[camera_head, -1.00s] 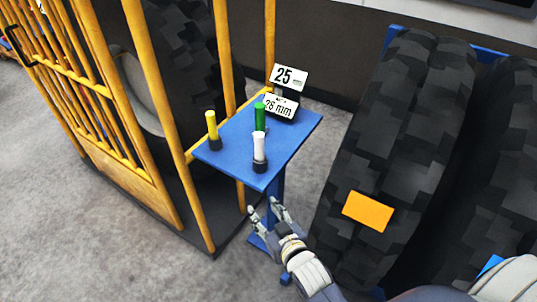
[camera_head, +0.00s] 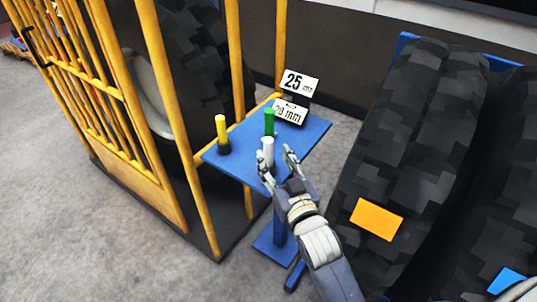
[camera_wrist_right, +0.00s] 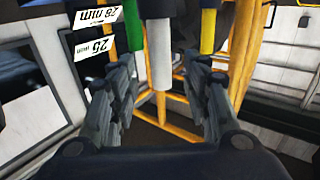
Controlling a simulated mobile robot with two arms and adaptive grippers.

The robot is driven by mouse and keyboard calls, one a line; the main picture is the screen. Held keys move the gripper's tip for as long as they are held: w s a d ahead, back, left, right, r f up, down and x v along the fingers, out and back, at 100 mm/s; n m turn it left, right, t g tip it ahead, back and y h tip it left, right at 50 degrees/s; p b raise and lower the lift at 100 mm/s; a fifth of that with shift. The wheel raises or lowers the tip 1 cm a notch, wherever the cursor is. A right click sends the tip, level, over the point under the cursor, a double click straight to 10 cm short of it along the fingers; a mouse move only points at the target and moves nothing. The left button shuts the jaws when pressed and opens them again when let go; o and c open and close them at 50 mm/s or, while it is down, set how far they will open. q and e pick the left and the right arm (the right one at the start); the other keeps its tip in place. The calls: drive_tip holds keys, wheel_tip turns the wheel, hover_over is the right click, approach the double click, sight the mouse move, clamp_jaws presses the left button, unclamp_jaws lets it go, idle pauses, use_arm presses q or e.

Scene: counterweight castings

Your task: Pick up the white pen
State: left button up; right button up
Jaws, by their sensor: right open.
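The white pen (camera_head: 268,147) stands upright in a dark holder on a small blue table (camera_head: 311,138). My right gripper (camera_head: 276,158) is open at the table's near edge, its fingers pointing toward the white pen. The pen's lower part and its holder are partly hidden by the gripper in the head view. In the right wrist view the white pen (camera_wrist_right: 159,55) appears between the two open fingers (camera_wrist_right: 161,80), apart from both. A green pen (camera_head: 269,121) stands just behind it, and a yellow pen (camera_head: 221,128) stands to the left. My left gripper is not in view.
Number cards reading 25 mm (camera_head: 299,83) and 28 mm (camera_head: 289,112) stand at the table's back. A yellow cage (camera_head: 160,110) is close on the left. Large black tyres (camera_head: 410,150) stand on the right. Grey floor lies in front.

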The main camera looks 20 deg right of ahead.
sight(270, 151)
drive_tip(key=w+p, duration=0.1)
drive_tip(key=w, duration=0.4)
drive_tip(key=shift+a, duration=0.15)
drive_tip(key=shift+r, duration=0.1)
drive_tip(key=shift+c, duration=0.6)
drive_tip(key=c, duration=0.8)
